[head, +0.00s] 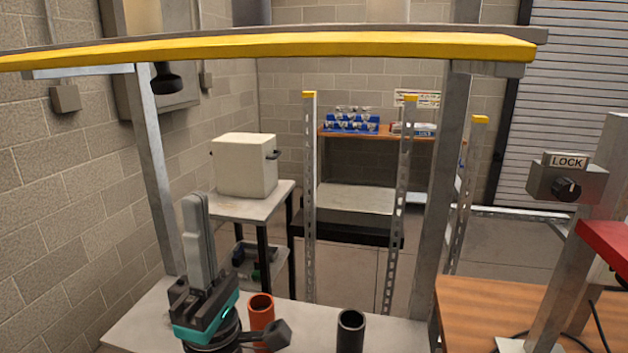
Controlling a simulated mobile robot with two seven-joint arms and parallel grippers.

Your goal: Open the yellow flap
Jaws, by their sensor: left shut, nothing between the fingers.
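The yellow flap (290,45) is a long, thin yellow panel across the top of the view. I see it nearly edge-on, at the top of a grey metal frame with upright posts. Its hinge and upper face are not clearly visible. My left gripper (193,205) is at the lower left, pointing up, with its grey fingers shut together and nothing between them. It is well below the flap and apart from it, in front of the left part of the frame. My right gripper is not in view.
An orange cup-like tube (261,312) and a black one (350,332) stand on the pale surface (400,335) near my left gripper. A LOCK switch box (566,182) and a red panel (607,243) are at the right. A white box (245,165) stands on a cart behind.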

